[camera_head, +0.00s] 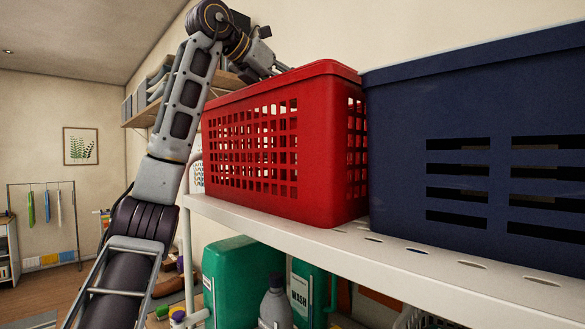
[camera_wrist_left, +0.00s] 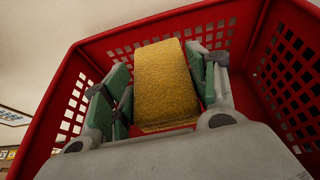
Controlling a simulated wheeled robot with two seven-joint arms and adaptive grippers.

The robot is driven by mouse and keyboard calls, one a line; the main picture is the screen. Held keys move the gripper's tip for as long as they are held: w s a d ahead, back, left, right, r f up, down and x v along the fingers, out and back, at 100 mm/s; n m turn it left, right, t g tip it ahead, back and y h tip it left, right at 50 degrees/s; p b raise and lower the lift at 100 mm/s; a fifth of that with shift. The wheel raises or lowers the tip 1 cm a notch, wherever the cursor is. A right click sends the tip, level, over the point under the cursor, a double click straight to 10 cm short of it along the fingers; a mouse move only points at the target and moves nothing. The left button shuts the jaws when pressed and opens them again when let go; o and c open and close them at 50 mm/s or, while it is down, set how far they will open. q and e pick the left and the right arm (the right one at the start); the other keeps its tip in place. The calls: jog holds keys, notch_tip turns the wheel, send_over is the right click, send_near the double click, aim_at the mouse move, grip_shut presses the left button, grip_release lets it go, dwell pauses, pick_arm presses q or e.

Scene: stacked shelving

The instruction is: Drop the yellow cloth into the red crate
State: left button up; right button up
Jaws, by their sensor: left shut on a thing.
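The red crate (camera_head: 268,150) stands on the white shelf, left of a blue crate. My left arm reaches up and over its left side, and the left hand tips down at the back rim, where its fingertips are hidden. In the left wrist view, my left gripper (camera_wrist_left: 163,75) is shut on the yellow cloth (camera_wrist_left: 166,82), a folded, textured yellow piece between the green-padded fingers. The cloth is inside the outline of the red crate's walls (camera_wrist_left: 62,95); its height above the crate floor cannot be told. The cloth is hidden in the head view. My right gripper is not in view.
The blue crate (camera_head: 480,140) stands close against the right of the red crate on the white shelf (camera_head: 300,238). Below are a green container (camera_head: 235,280) and a grey bottle (camera_head: 276,303). Another shelf (camera_head: 222,84) with folded items is behind my arm.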

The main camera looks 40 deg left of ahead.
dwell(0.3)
pick_arm(q)
jog(key=o, duration=1.1)
jog(key=shift+s, duration=0.15)
jog(key=v, duration=1.1)
jog(key=shift+s+r, duration=0.1)
jog(key=shift+s, duration=0.3)
